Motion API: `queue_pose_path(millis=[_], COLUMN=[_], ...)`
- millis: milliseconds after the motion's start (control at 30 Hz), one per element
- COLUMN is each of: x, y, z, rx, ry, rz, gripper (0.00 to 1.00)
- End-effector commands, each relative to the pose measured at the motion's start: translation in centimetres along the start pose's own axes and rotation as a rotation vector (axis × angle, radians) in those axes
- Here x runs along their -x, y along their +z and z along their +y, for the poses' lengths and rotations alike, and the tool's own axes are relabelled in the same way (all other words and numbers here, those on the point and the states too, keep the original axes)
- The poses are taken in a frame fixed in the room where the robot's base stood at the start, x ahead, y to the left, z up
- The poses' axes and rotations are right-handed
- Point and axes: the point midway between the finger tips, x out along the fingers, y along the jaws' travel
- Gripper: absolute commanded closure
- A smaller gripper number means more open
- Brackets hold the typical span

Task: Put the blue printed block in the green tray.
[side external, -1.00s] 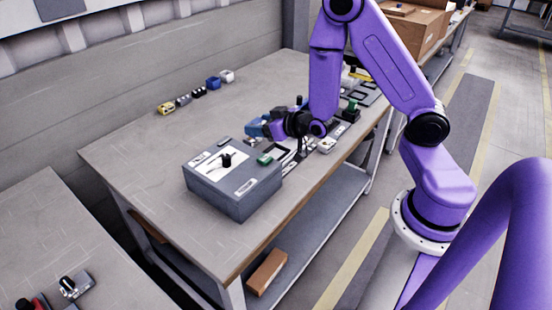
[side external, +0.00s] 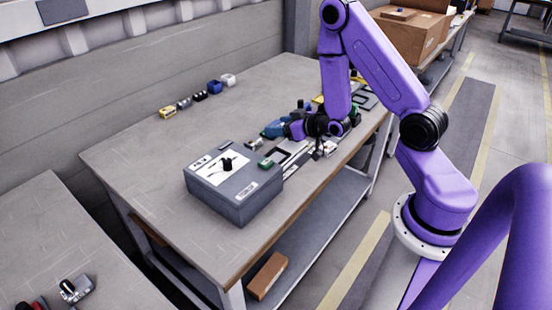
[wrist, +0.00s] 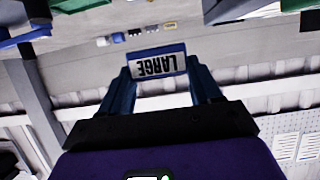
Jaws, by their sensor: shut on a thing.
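The blue printed block (wrist: 158,63) has a white label reading LARGE, upside down in the wrist view. My gripper (wrist: 160,75) is shut on it, with one dark blue finger at each side. In the side view my gripper (side external: 283,130) is low over the middle of the bench, pointing left. The block cannot be told apart from the blue shapes around the fingers there. A green edge (wrist: 22,37) at the upper left of the wrist view may be the green tray. Its inside is not visible, and my arm covers much of that area in the side view.
A grey box (side external: 232,190) with a black knob stands at the bench's near end. Several small blocks, one of them yellow (side external: 168,112), line the back left. Flat parts lie along the right edge below my gripper. The left middle of the bench (side external: 150,150) is clear.

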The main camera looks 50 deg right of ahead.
Motion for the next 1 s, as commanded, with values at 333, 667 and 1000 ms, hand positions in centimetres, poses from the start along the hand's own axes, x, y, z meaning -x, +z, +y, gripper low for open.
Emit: queue_pose_path(millis=[333, 667, 1000], x=[-1.3, -2.3, -3.5], y=[3.2, 5.5, 8.6], z=[0.0, 0.0, 0.0], rx=[0.0, 0.0, 0.0], ry=[0.001, 0.001, 0.001], rz=[-0.005, 0.001, -0.002], gripper=[0.73, 0.73, 0.73])
